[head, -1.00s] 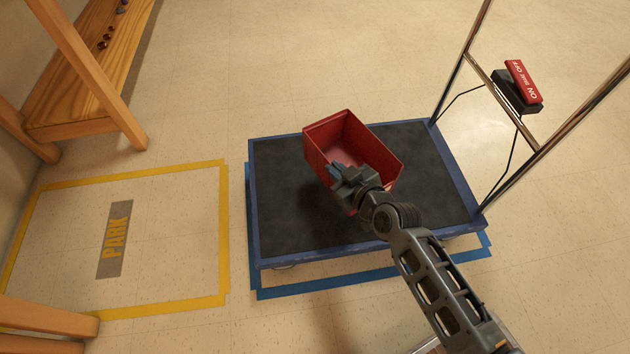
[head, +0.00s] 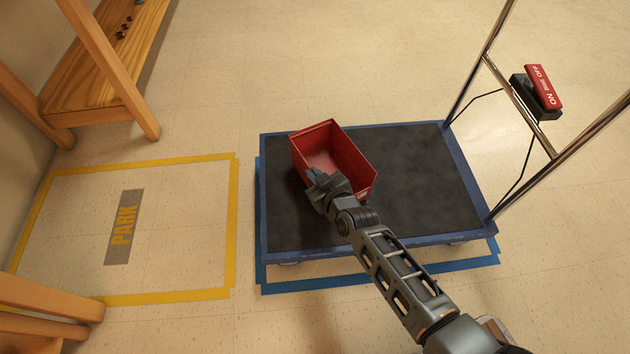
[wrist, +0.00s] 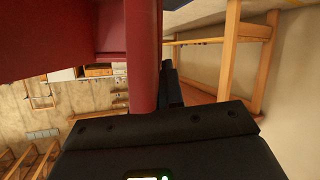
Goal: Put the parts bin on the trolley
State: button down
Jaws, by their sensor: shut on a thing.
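The red parts bin (head: 348,158) is over the left half of the trolley's dark deck (head: 420,180), which has a blue rim. The bin is open at the top and looks empty. My gripper (head: 318,180) is shut on the bin's near left wall. In the wrist view the bin's red wall (wrist: 142,60) runs down between the dark jaws. I cannot tell whether the bin's base touches the deck or hangs a little above it.
The trolley's chrome handle (head: 520,100) rises at the right, with a red and black brake switch (head: 542,88). A yellow PARK outline (head: 232,230) is on the floor at left. A wooden bench (head: 105,90) stands at the upper left. The deck's right half is clear.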

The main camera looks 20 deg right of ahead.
jog(key=shift+f+b, duration=0.4)
jog(key=shift+f, duration=0.45)
jog(key=shift+r, duration=0.1)
jog(key=c, duration=1.3)
grip_release()
jog(key=shift+o, duration=0.2)
jog(key=p+v, duration=0.4)
jog(key=v, duration=0.8)
